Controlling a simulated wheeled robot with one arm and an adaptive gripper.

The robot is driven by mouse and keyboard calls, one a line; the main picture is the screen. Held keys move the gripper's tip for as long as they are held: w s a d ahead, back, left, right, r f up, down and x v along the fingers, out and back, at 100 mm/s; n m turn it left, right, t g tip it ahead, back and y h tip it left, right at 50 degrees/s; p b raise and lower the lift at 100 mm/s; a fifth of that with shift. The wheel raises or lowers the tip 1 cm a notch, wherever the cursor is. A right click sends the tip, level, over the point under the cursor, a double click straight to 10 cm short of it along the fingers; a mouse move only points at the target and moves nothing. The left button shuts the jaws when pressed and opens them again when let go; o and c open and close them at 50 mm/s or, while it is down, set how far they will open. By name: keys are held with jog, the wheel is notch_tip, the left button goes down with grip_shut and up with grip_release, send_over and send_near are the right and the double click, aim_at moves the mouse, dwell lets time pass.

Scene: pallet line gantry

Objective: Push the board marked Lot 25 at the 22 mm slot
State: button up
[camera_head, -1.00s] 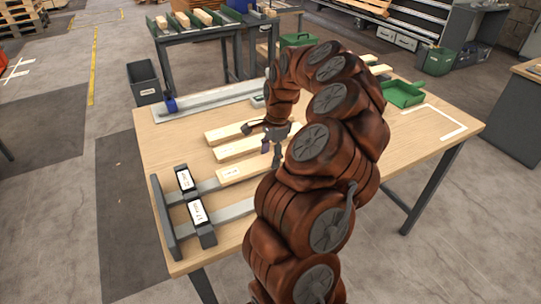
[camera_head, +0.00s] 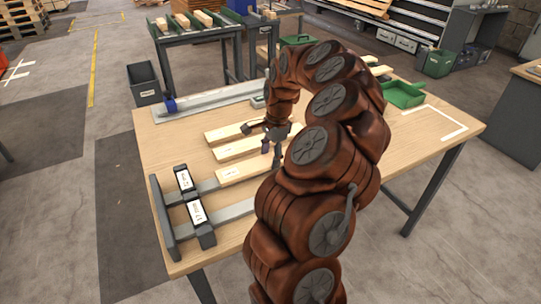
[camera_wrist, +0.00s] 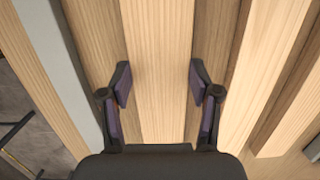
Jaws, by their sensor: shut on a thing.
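Three pale boards lie side by side on the wooden table: a back board (camera_head: 226,133), a middle board (camera_head: 237,149) and a front board (camera_head: 238,173). The front board carries a small label too blurred to read. Two dark slot blocks with white labels stand at the left: a rear one (camera_head: 183,179) and a front one (camera_head: 198,218). Their lettering is not clearly legible.
A dark end bar (camera_head: 163,218) stands at the table's left edge. A green tray (camera_head: 404,95) is at the back right.

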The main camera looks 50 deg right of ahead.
aim_at(260, 163)
jog(key=shift+w+a+f+b, duration=0.1)
jog(key=shift+w+a+b, duration=0.35)
jog(key=shift+a, duration=0.65)
jog(key=shift+w+a+r+b, duration=0.1)
jog(key=shift+w+a+b, duration=0.35)
jog(key=shift+a, duration=0.6)
jog(key=shift+w+a+f+b, duration=0.1)
jog(key=shift+w+a+b, duration=0.1)
jog(key=shift+a+b, duration=0.65)
jog(key=shift+w+a+b, duration=0.15)
jog(key=shift+w+a, duration=0.15)
jog(key=shift+a, duration=0.65)
jog(key=shift+w+a+b, duration=0.1)
jog(key=shift+w+a, duration=0.2)
jog(key=shift+a, duration=0.65)
jog(key=shift+w+a+b, duration=0.15)
jog(key=shift+w+a, duration=0.15)
jog(key=shift+a, duration=0.65)
jog(key=shift+d, duration=0.1)
jog(key=shift+s+d+b, duration=0.4)
jog(key=shift+s+d, duration=0.1)
jog(key=shift+d, duration=0.85)
jog(key=shift+s+d+b, duration=0.35)
jog(key=shift+s+d, duration=0.1)
jog(key=shift+d, duration=0.95)
jog(key=shift+s+d+b, duration=0.4)
jog(key=shift+s+d, duration=0.1)
jog(key=shift+d, duration=0.85)
